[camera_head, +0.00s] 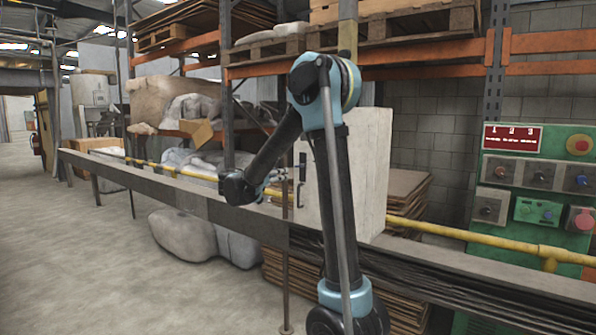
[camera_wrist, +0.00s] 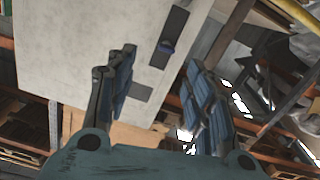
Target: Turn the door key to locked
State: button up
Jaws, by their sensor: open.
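A pale box-like cabinet (camera_head: 362,165) stands on the long grey beam in the head view. Its narrow left side carries a dark upright plate (camera_head: 302,166) with a handle-like part. In the wrist view the pale door panel (camera_wrist: 80,40) fills the upper left. I see no contact with the key.
A yellow pipe (camera_head: 470,237) runs along the grey beam (camera_head: 130,178). A green control panel (camera_head: 540,190) stands at the right. Orange racking with pallets (camera_head: 415,22) is behind the cabinet. The concrete floor (camera_head: 80,270) at the left is clear.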

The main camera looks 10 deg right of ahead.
aim_at(299, 166)
jog(key=shift+t, duration=0.4)
jog(key=x, duration=1.1)
jog(key=w+a+x, duration=0.1)
jog(key=x, duration=0.5)
jog(key=shift+w+a+r, duration=0.1)
jog(key=shift+r, duration=0.1)
jog(key=shift+c, duration=0.3)
jog(key=c, duration=1)
